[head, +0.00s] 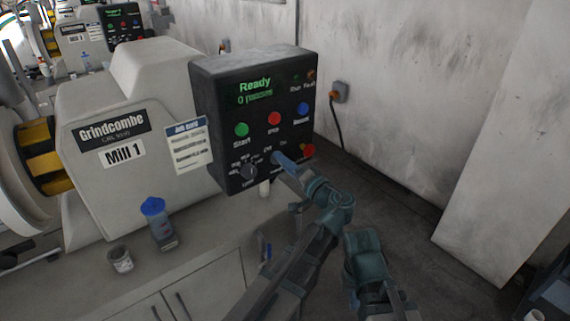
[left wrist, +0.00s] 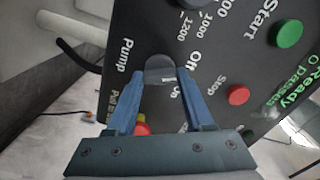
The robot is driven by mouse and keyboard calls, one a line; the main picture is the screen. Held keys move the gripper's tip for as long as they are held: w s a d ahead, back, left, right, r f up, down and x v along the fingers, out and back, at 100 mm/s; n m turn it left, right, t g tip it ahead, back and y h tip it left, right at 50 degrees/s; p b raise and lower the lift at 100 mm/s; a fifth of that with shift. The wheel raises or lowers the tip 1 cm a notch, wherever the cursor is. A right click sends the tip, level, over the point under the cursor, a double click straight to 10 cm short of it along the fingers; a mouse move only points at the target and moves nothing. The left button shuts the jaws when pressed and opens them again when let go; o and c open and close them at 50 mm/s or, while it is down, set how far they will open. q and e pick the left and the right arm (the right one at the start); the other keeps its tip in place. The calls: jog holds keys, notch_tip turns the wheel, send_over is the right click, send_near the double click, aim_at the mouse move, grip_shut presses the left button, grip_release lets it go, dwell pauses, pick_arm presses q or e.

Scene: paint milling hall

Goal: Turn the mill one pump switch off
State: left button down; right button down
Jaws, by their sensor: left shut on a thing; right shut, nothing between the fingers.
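The black control box (head: 254,118) of Mill 1 stands beside the mill, its display reading "Ready, 0 passes". In the head view my left gripper (head: 284,160) reaches its lower front and covers the pump switch. In the left wrist view the pump switch (left wrist: 160,69) is a grey rounded knob between the "Pump" label and the "Off" and "On" labels. My left gripper (left wrist: 158,84) is shut on this knob, with one blue finger on each side. I cannot tell which label the knob points to. My right gripper's fingers do not clearly show.
Near the switch are the green start button (head: 241,129), red stop button (head: 274,118), blue button (head: 303,110), speed knob (head: 248,173) and red pull knob (head: 307,150). A blue-capped bottle (head: 158,224) and a small cup (head: 120,260) stand on the counter left of my arm.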

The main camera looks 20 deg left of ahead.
pick_arm(q)
jog(key=shift+n, duration=0.5)
jog(key=shift+c, duration=1.4)
grip_release()
jog(key=shift+s, duration=0.1)
